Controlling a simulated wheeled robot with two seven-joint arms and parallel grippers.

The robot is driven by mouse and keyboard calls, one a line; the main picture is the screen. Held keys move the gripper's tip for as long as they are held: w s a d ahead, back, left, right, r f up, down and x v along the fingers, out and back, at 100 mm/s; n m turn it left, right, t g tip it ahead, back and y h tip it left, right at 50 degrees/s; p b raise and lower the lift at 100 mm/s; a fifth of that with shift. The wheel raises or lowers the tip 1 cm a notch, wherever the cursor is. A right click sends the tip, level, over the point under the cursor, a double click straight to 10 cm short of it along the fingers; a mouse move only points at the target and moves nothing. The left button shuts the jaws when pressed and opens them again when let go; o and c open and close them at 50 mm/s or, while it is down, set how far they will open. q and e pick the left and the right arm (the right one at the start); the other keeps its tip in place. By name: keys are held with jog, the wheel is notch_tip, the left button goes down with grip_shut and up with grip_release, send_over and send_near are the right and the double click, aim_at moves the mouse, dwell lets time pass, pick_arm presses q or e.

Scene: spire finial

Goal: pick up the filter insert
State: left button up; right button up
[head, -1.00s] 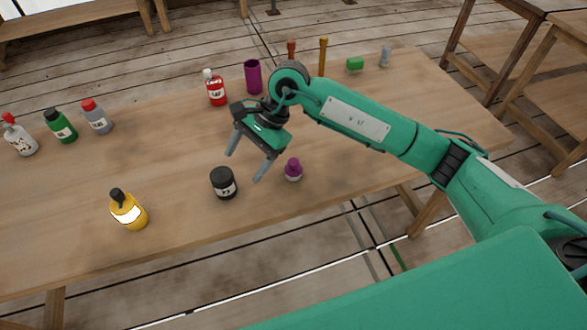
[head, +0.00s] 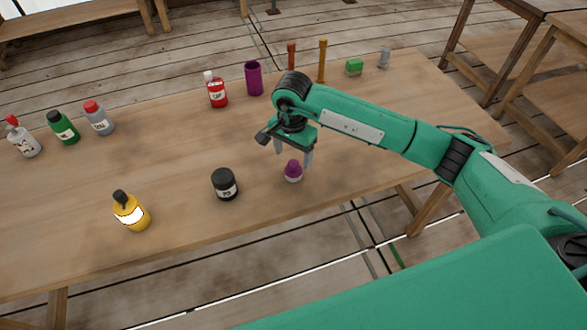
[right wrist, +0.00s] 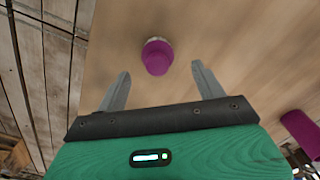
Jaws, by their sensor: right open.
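A small purple piece with a rounded knob top and a pale base, which I take to be the filter insert (head: 293,172), stands upright on the wooden table near its front edge. My right gripper (head: 294,157) is open, pointing down just above and behind it. In the right wrist view the filter insert (right wrist: 157,57) shows between and slightly beyond the two open fingertips (right wrist: 160,70), with a gap on each side. Whether a finger touches it cannot be told, but it looks clear. My left gripper is not in view.
A black jar (head: 225,184) stands left of the filter insert, and a yellow bottle (head: 131,212) farther left. A purple cylinder (head: 254,78) and a red bottle (head: 217,90) stand behind. The table (head: 380,180) is bare to the right, up to its front edge.

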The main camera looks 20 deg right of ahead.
aim_at(293, 163)
jog(key=f, duration=0.1)
jog(key=f+p, duration=0.1)
jog(key=f, duration=0.2)
jog(key=shift+s+f+p, duration=0.2)
jog(key=shift+s+p, duration=0.1)
jog(key=shift+p, duration=0.1)
jog(key=shift+f, duration=0.4)
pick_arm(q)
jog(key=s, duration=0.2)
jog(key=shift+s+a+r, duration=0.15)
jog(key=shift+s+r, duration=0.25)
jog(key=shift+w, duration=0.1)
pick_arm(e)
jog(key=shift+c, duration=0.2)
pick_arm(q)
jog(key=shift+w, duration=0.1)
pick_arm(e)
jog(key=c, duration=1.1)
jog(key=shift+w+r, duration=0.1)
